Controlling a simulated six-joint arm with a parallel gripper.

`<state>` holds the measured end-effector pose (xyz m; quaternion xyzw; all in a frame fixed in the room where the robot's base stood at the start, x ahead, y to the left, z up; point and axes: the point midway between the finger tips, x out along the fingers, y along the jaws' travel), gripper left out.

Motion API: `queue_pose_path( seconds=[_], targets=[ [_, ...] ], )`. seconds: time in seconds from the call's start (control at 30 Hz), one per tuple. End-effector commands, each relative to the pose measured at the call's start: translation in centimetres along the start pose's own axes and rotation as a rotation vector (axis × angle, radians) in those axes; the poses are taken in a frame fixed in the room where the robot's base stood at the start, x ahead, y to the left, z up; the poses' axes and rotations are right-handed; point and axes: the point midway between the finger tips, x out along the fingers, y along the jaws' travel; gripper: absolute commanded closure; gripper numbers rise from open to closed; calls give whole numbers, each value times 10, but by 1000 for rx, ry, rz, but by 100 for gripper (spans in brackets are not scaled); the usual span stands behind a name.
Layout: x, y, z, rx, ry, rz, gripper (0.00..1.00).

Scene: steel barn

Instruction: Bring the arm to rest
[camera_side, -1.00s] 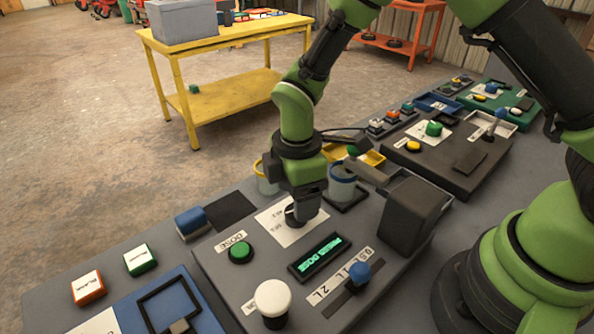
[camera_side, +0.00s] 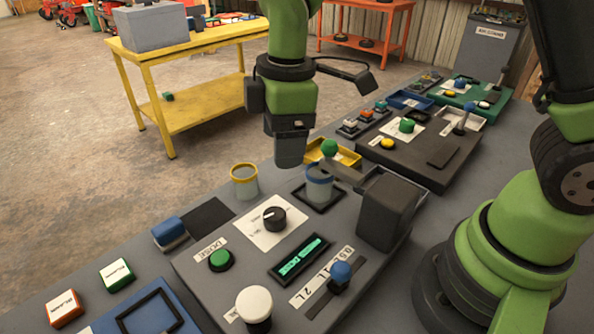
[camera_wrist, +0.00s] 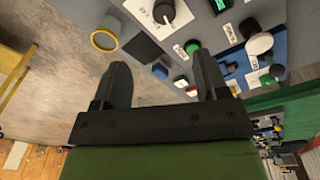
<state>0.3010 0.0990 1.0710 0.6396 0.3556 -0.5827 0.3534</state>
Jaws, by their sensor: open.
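My gripper (camera_side: 290,160) hangs in the air above the grey dosing panel, pointing down, clear of everything below. In the wrist view its two dark fingers (camera_wrist: 160,85) stand apart with nothing between them. Below it on the panel is a black rotary knob (camera_side: 274,218) on a white label; the knob also shows in the wrist view (camera_wrist: 164,13). A green DOSE button (camera_side: 221,259), a lit green display (camera_side: 300,258), a white mushroom knob (camera_side: 254,306) and a blue-topped slider (camera_side: 340,273) sit nearer the camera.
A yellow-rimmed cup (camera_side: 244,181) and a blue-rimmed cup (camera_side: 319,186) stand behind the knob. A dark box (camera_side: 391,212) rises at the panel's right. A second panel with a yellow button (camera_side: 387,143) lies beyond. A yellow table (camera_side: 195,114) stands behind; the air around my gripper is free.

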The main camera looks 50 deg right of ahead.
Motion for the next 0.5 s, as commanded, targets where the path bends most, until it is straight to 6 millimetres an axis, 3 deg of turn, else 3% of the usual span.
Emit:
queue_pose_path(
  seconds=[0.03,0.2,0.4,0.5],
  targets=[
    [-21,0,8,90,39,25,33],
    [-80,-15,44,457,176,77,33],
    [-123,-47,87,872,360,103,33],
    [-134,-65,106,1053,453,102,33]
  ],
)
